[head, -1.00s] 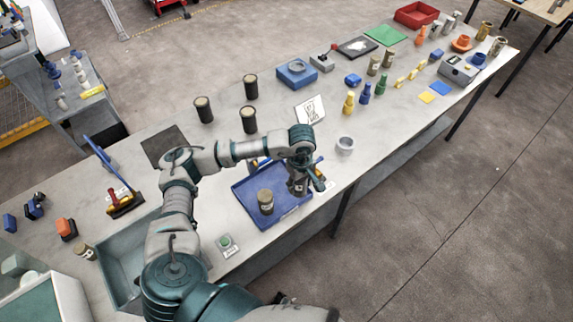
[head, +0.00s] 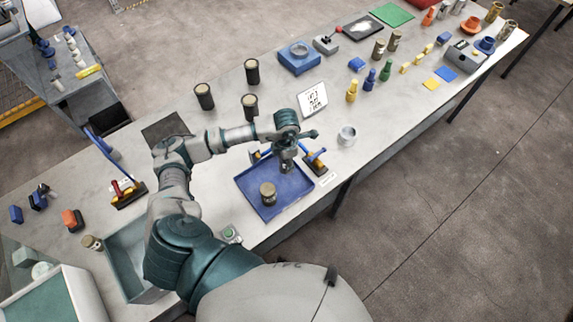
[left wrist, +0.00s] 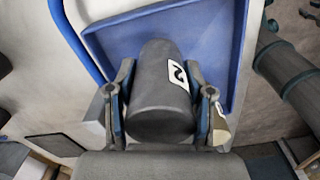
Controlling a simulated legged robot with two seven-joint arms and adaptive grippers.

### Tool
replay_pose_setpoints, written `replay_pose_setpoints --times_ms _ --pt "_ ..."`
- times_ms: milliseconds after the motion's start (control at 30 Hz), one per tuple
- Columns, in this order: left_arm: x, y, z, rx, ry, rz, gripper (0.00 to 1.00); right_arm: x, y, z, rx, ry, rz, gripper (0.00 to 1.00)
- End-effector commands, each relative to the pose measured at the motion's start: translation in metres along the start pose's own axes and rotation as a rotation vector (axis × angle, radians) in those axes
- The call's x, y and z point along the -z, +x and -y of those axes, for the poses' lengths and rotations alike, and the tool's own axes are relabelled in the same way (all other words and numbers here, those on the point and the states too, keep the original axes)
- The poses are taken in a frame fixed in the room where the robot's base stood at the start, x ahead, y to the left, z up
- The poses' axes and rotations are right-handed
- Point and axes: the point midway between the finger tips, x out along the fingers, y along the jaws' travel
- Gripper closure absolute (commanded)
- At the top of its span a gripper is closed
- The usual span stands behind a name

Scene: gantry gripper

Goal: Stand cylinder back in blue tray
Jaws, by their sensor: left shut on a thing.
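The blue tray (head: 292,190) lies on the bench under my left arm. In the left wrist view its blue floor and rim (left wrist: 215,35) show beyond the fingers. My left gripper (head: 286,163) points down over the tray's far right part. In the left wrist view its two fingers (left wrist: 161,108) are shut on a dark grey cylinder (left wrist: 158,85) with a white numbered label. The head view mostly hides this cylinder, and I cannot tell whether it touches the tray floor. Another short cylinder (head: 268,194) stands upright in the tray's near part. My right gripper is not in view.
A grey ring (head: 347,135) and a white sign (head: 312,98) are farther right. Several dark cylinders, including one (head: 250,106), stand behind. A green button box (head: 231,235) is at the tray's near left.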

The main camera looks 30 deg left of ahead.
Motion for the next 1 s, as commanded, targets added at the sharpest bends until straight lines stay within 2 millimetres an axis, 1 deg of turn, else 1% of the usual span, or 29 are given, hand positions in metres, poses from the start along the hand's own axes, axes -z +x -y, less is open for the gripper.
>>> replay_pose_setpoints --times_ms 67,200,300,567,600,700,1000 --pt "-0.001 0.006 0.000 0.000 0.001 0.001 1.00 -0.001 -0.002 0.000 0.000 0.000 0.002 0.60" --pt "0.000 0.025 0.000 0.001 0.000 -0.001 1.00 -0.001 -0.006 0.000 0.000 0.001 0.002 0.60" --pt "0.000 0.036 0.000 0.000 0.001 0.001 1.00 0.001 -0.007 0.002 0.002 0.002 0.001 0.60" --pt "-0.002 0.038 0.001 -0.002 0.003 0.001 1.00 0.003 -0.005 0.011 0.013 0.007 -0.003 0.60" --pt "-0.001 0.039 0.001 -0.001 0.003 0.000 0.46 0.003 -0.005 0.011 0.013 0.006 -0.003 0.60" --pt "-0.001 0.039 0.001 -0.001 0.003 0.000 0.23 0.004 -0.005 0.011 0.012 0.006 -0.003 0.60" --pt "-0.001 0.038 0.000 0.000 0.003 0.000 0.23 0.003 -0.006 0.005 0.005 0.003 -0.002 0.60"
